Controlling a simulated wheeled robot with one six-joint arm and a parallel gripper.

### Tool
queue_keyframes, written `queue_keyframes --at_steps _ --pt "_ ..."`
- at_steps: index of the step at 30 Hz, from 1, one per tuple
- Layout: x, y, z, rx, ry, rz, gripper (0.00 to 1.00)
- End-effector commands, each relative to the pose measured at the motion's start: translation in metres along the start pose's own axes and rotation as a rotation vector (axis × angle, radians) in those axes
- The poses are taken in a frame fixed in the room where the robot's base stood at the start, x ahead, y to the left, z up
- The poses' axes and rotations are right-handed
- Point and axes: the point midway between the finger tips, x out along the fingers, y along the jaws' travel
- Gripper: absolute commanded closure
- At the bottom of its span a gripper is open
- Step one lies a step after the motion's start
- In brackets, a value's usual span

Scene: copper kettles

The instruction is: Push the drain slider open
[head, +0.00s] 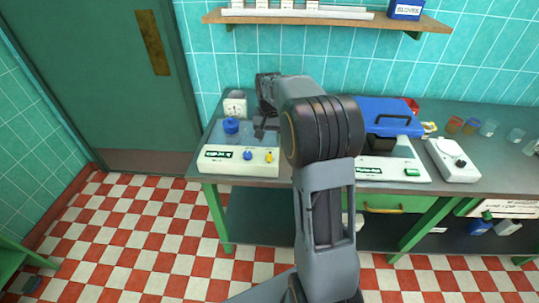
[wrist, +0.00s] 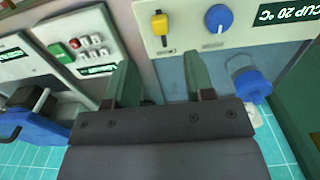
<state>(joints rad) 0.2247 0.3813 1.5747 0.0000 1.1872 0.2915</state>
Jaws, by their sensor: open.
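The yellow slider (head: 269,156) sits on the sloping front panel of the white device (head: 212,166) at the left of the bench. It also shows near the top of the wrist view (wrist: 159,27), as a small yellow knob on a short upright slot. Its exact position along the slot is hard to tell. My gripper (head: 262,128) is over this device, behind the front panel. In the wrist view my gripper (wrist: 160,75) is open, its two fingers apart with nothing between them. The slider lies beyond the fingertips, roughly midway between them, with no contact visible.
A blue dial (head: 248,155) and a green display (wrist: 281,17) sit beside the slider. A blue-capped cup (head: 231,125) and a white gauge (head: 235,104) stand behind on the left. A blue-lidded device (head: 390,117) stands to the right. My arm hides the bench's middle.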

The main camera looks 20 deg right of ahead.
Motion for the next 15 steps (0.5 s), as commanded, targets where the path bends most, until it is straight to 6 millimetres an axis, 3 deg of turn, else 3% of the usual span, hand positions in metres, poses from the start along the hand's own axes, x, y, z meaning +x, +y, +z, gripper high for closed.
queue_keyframes --at_steps 9,15 --pt "0.057 0.000 0.001 -0.002 -0.002 0.001 0.51" --pt "0.078 -0.001 0.001 -0.002 -0.001 0.000 0.51"
